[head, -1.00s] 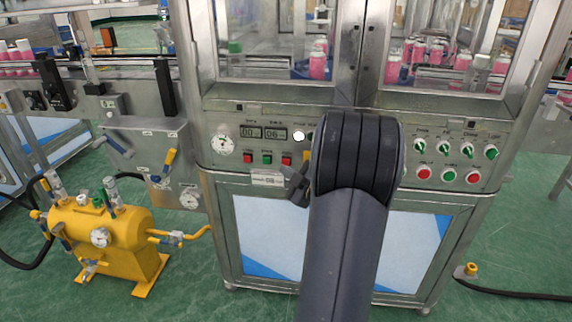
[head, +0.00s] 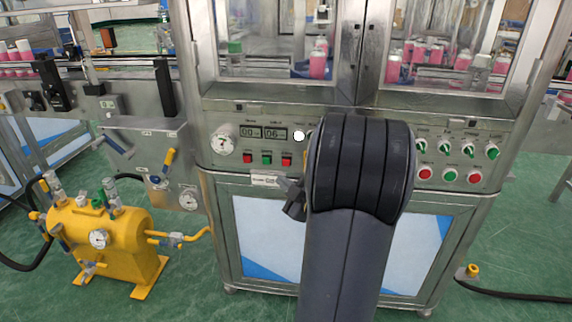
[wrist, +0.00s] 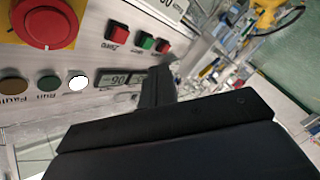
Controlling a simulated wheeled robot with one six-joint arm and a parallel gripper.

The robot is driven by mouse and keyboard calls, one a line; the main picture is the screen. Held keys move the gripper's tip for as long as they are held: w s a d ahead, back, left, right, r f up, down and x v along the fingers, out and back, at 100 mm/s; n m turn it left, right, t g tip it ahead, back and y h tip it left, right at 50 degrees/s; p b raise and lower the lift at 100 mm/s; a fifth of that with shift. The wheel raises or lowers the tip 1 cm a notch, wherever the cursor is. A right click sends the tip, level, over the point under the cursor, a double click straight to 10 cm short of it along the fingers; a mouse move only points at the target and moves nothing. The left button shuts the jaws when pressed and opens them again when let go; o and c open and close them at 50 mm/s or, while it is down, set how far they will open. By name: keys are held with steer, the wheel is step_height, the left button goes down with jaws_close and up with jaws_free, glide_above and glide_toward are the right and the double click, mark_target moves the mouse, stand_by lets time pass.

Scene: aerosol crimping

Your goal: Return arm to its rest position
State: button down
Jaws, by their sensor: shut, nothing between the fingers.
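My arm rises in the middle of the head view, its dark rounded link in front of the machine's control panel (head: 262,152). My gripper (wrist: 158,88) shows in the wrist view as a dark shape, with its fingers together and nothing visible between them. A small dark part of it shows left of my arm in the head view (head: 293,207); the rest is hidden behind the link. In the wrist view the gripper lies in front of the panel, near a digital display (wrist: 118,79). I cannot tell its exact distance from the panel.
A big red button (wrist: 45,18) on yellow and small red and green buttons appear in the wrist view. Selector switches (head: 468,149) are right of my arm. A yellow tank (head: 98,235) stands at left. A black hose (head: 515,292) lies on open green floor at right.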

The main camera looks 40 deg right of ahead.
steer(key=shift+s+a, duration=1.25)
steer(key=shift+a, duration=0.2)
steer(key=shift+w+d, duration=0.1)
